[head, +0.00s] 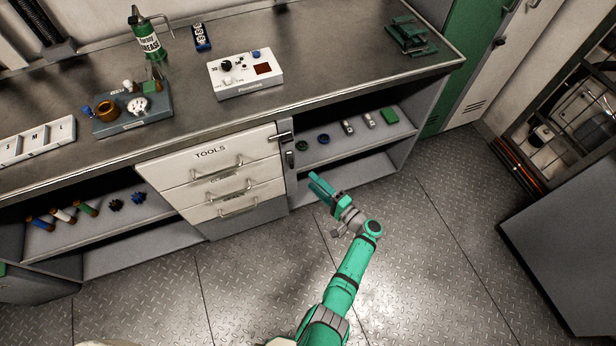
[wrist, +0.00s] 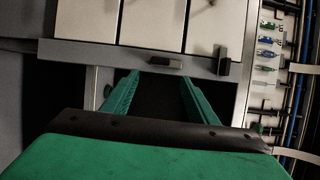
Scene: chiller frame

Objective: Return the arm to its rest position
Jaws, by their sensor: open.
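My green arm reaches up from the bottom of the head view over the floor. My gripper (head: 317,184) is in front of the workbench, near the right edge of the drawer unit (head: 215,172) and the open shelf (head: 350,141). In the wrist view my gripper (wrist: 158,88) shows two green fingers spread apart with nothing between them. Beyond the fingertips are pale drawer fronts (wrist: 150,22) and a dark handle-like part (wrist: 178,63). The fingers appear apart from these, though the exact distance is hard to tell.
A grey cabinet (head: 565,240) stands at the right. The metal floor (head: 440,260) between is clear.

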